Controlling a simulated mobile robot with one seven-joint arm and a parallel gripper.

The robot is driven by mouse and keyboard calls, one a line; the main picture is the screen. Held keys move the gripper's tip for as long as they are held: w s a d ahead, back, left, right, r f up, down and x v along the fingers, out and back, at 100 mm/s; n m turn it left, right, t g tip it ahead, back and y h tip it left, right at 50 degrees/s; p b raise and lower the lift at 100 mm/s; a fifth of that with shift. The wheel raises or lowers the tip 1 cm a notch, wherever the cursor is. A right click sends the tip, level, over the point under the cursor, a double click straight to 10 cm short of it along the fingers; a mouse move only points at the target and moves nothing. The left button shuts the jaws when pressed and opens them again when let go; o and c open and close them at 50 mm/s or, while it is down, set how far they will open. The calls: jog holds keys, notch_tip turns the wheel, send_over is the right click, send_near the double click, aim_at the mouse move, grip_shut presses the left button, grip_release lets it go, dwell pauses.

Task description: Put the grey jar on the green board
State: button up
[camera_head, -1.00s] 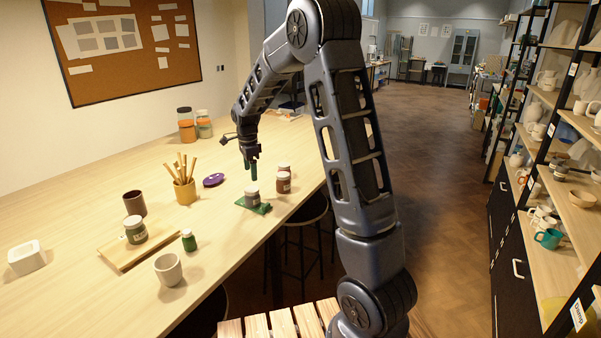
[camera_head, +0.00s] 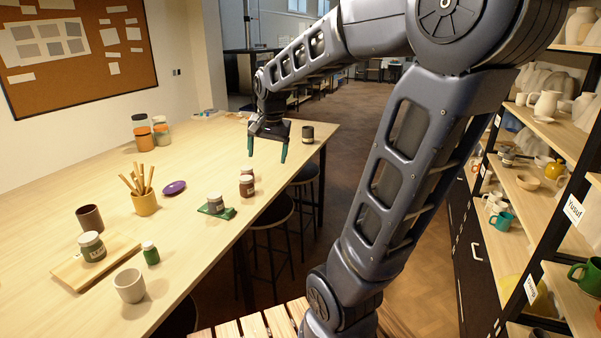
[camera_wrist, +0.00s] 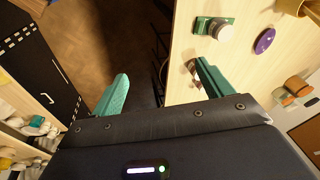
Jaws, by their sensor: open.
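The grey jar (camera_head: 215,202), with a pale lid, stands upright on the green board (camera_head: 228,213) near the table's right edge. In the wrist view the jar's lid (camera_wrist: 224,33) shows over part of the green board (camera_wrist: 203,22). My gripper (camera_head: 267,150) is open and empty, with its green fingers spread. It is in the air, beyond and above the jar and clear of it. In the wrist view the space between my fingers (camera_wrist: 161,72) shows only floor and the table edge.
A dark jar (camera_head: 307,133) is at the table's far corner. A wooden board (camera_head: 72,272) with another jar, a grey cup (camera_head: 130,286) and a green bottle (camera_head: 151,254) are nearer. Stools stand beside the table.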

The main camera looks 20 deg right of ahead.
jog(key=s+d+n+t, duration=0.1)
jog(key=s+d+n, duration=0.1)
jog(key=s, duration=0.5)
jog(key=s+d+f+n, duration=0.1)
jog(key=s+d+n, duration=0.1)
jog(key=s+n, duration=0.2)
jog(key=shift+s+d+t+h, duration=0.3)
jog(key=shift+s+t, duration=0.1)
jog(key=shift+s, duration=1.2)
